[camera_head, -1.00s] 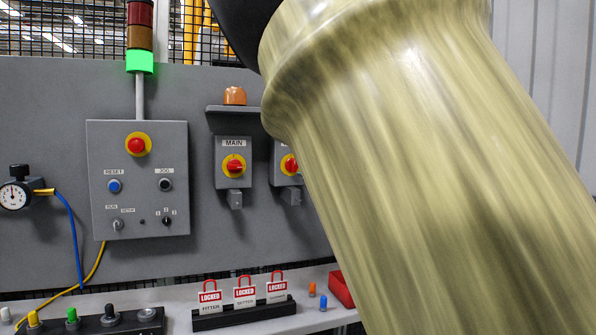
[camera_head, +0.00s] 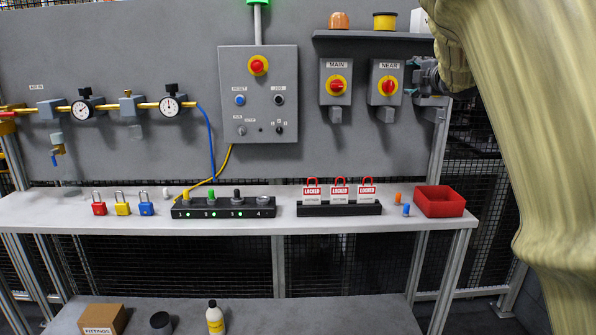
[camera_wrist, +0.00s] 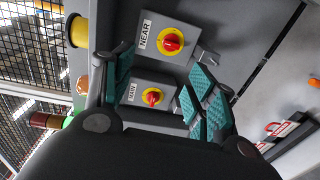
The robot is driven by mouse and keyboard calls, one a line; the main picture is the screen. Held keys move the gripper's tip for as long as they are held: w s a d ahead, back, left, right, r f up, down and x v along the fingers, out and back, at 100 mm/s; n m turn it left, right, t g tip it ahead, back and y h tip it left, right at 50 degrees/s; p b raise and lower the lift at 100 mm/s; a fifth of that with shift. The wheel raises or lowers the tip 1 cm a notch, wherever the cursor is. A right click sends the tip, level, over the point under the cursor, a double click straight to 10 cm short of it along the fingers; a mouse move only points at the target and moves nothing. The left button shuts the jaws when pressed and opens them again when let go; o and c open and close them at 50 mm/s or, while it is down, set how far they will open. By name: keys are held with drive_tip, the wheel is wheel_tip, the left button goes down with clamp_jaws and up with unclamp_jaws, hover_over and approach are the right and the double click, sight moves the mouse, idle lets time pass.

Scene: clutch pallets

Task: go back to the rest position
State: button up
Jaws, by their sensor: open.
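My gripper (camera_head: 413,80) is at the right of the head view, just right of the NEAR switch box (camera_head: 386,84), partly overlapped by my pale arm. In the wrist view its two teal-padded fingers (camera_wrist: 162,98) stand wide apart with nothing held between them. The NEAR switch (camera_wrist: 171,41) shows above the fingers there, and the MAIN switch (camera_wrist: 152,97) shows behind the gap. Both have red knobs on yellow discs. I cannot tell how far the fingertips are from the NEAR box.
A shelf (camera_head: 365,36) with an orange lamp and a yellow-black piece is above the switches. The bench (camera_head: 90,212) holds padlocks, a black peg block (camera_head: 222,212), LOCKED tags (camera_head: 340,192) and a red bin (camera_head: 438,201). Gauges (camera_head: 170,105) and a control box (camera_head: 258,110) are on the panel.

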drive_tip(key=s+f+m+g+p, duration=0.1)
drive_tip(key=s+f+m+g, duration=0.15)
drive_tip(key=f, duration=1.35)
drive_tip(key=s+f+m+g+p, duration=0.1)
drive_tip(key=s+f+m+g, duration=0.15)
drive_tip(key=f, duration=1.35)
drive_tip(key=s+f+m+g+p, duration=0.15)
drive_tip(key=s+f, duration=0.35)
drive_tip(key=f, duration=0.6)
drive_tip(key=s+f+m+g, duration=0.1)
drive_tip(key=s+f+m, duration=0.3)
drive_tip(key=f, duration=0.7)
drive_tip(key=s+a+f+m+g+p, duration=0.1)
drive_tip(key=s+a+f+m+g, duration=0.1)
drive_tip(key=s+f, duration=0.85)
drive_tip(key=s+a+f+m+g+p, duration=0.1)
drive_tip(key=s+a+f+m+g, duration=0.15)
drive_tip(key=s+f, duration=0.75)
drive_tip(key=s+a+f+m+g+p, duration=0.1)
drive_tip(key=s+a+m+g, duration=0.1)
drive_tip(key=s, duration=1.3)
drive_tip(key=s+a+f+m+g, duration=0.1)
drive_tip(key=s+a+f+g, duration=0.1)
drive_tip(key=s, duration=1.4)
drive_tip(key=shift+s+a+f+m+g+p, duration=0.2)
drive_tip(key=shift+a+m+g+p, duration=0.2)
drive_tip(key=shift+a+g, duration=0.2)
